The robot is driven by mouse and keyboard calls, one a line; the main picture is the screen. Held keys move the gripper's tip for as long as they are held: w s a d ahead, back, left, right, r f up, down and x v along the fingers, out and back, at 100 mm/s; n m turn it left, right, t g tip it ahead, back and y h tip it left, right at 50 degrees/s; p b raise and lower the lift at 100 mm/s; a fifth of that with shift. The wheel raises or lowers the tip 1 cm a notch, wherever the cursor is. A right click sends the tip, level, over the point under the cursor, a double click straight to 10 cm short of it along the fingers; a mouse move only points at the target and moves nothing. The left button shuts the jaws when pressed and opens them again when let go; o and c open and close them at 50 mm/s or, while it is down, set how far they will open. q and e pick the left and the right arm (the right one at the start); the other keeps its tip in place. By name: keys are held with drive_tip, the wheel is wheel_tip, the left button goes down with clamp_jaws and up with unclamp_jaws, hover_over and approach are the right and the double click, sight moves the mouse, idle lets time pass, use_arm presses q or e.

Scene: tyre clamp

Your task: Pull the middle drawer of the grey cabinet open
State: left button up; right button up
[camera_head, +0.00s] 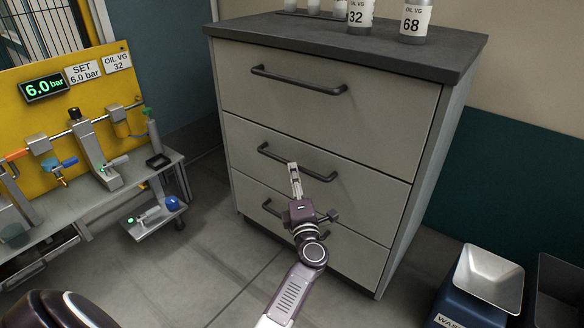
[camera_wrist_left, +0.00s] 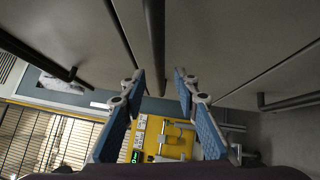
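The grey cabinet (camera_head: 310,115) stands ahead with three drawers, all looking closed. The middle drawer (camera_head: 370,180) has a dark bar handle (camera_head: 268,150). In the left wrist view, the gripper (camera_wrist_left: 158,80) is open. Its blue-padded fingers are on either side of the middle handle (camera_wrist_left: 155,45), with gaps visible. Whether the bar is fully between the pads is hard to tell. My right gripper is not in view.
The top drawer's handle (camera_head: 298,83) and the bottom drawer's handle (camera_head: 270,208) are close above and below. Bottles (camera_head: 414,20) stand on the cabinet top. A yellow panel bench (camera_head: 70,110) is at left. A blue bin with a metal hopper (camera_head: 485,280) is at lower right.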

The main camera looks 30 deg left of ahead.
use_arm(q)
drive_tip(key=b+x, duration=0.1)
drive_tip(key=x, duration=0.4)
clamp_jaws()
idle(0.3)
